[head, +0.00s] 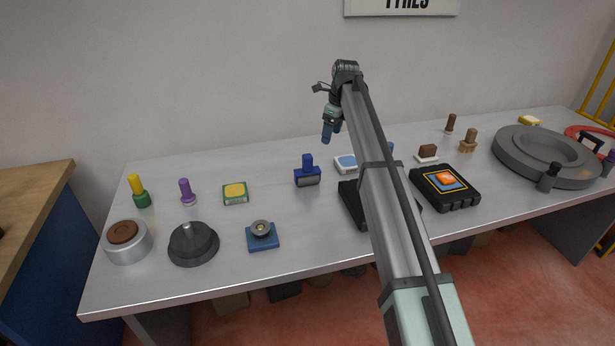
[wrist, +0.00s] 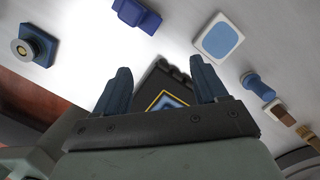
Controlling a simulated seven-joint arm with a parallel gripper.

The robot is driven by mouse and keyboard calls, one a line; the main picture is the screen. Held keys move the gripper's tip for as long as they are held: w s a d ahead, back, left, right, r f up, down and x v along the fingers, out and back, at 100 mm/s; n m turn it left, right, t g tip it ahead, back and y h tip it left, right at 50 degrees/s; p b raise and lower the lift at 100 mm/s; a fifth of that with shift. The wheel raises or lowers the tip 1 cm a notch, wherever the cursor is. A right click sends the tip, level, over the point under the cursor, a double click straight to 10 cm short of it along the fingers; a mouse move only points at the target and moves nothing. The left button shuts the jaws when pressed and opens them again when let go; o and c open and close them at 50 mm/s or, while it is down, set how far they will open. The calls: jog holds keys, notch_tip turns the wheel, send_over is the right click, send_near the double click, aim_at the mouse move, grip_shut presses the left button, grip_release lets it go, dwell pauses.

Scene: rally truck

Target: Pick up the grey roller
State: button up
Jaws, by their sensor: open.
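My gripper (head: 331,132) is raised above the table, up and to the right of the roller in the head view. In the wrist view my gripper (wrist: 160,66) has its two blue fingers spread apart with nothing held between them.
A white pad with a blue top (head: 345,164) lies just right of the roller. A black case (head: 353,205) is partly hidden by my arm and shows beyond the fingers in the wrist view. A blue base with a round knob (head: 262,237) stands in front-left. Bare table surrounds the roller's left.

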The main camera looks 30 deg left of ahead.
send_near(308, 155)
jog(key=f, duration=0.2)
jog(key=a+f, duration=0.1)
jog(key=f, duration=0.3)
jog(key=shift+s+a+f, duration=0.25)
jog(key=shift+s+f, duration=0.1)
jog(key=shift+s, duration=0.05)
jog(key=shift+w+a+f, duration=0.15)
jog(key=shift+f, duration=1.2)
jog(key=shift+w+a+f, duration=0.15)
jog(key=shift+w+f, duration=0.05)
jog(key=shift+f, duration=1.15)
jog(key=shift+c, duration=0.2)
grip_shut()
